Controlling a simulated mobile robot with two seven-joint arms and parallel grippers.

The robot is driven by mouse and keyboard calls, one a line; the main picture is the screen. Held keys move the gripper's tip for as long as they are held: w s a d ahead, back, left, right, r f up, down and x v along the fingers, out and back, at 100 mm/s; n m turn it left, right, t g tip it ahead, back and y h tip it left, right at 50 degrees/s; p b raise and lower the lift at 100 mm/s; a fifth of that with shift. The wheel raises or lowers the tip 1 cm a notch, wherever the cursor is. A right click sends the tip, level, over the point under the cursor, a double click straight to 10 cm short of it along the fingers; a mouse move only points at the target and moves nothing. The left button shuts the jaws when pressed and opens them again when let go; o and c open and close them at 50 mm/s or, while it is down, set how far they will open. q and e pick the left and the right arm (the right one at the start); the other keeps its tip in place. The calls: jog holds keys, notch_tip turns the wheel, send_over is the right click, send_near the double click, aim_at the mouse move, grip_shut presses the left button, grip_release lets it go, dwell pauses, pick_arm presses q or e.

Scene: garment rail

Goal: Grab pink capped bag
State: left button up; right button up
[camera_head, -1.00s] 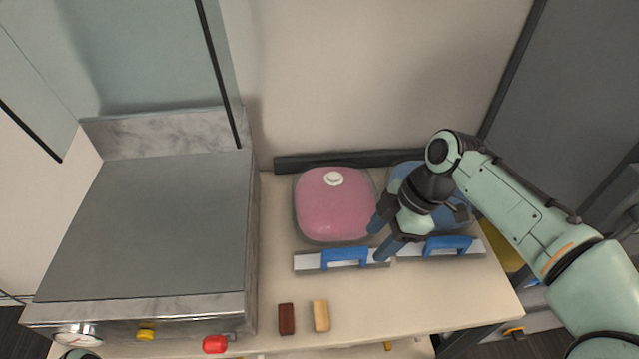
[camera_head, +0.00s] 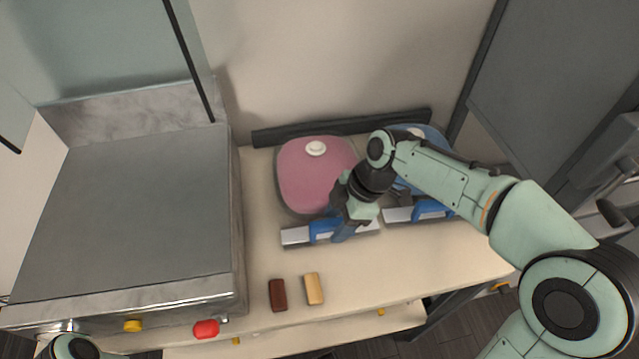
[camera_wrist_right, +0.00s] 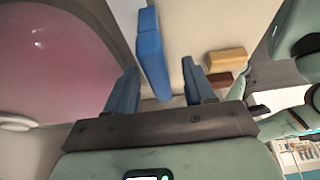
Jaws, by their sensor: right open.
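The pink bag (camera_head: 308,180) with a white round cap lies on the counter against the wall, left of my right gripper in the head view. In the right wrist view the pink bag (camera_wrist_right: 55,60) fills the left side, its cap at the left edge. My right gripper (camera_head: 339,222) is open over the bag's lower right edge and a flat silver bar with a blue handle (camera_head: 322,230). In the wrist view that handle (camera_wrist_right: 151,50) shows between the lines of the two blue fingers (camera_wrist_right: 160,72). Contact cannot be told. My left gripper is not visible.
A blue bag (camera_head: 428,140) lies right of the pink one, partly behind my right arm. A second blue-handled bar (camera_head: 400,215) lies in front of it. A dark red block (camera_head: 278,296) and a tan block (camera_head: 314,289) sit near the front edge. A metal-topped unit (camera_head: 125,215) stands left.

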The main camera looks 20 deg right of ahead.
aim_at(329, 229)
jog(key=x, duration=0.3)
jog(key=shift+w+a+f, duration=0.15)
jog(key=shift+a+f, duration=0.05)
jog(key=shift+f, duration=0.05)
jog(key=c, duration=1)
jog(key=shift+r, duration=0.1)
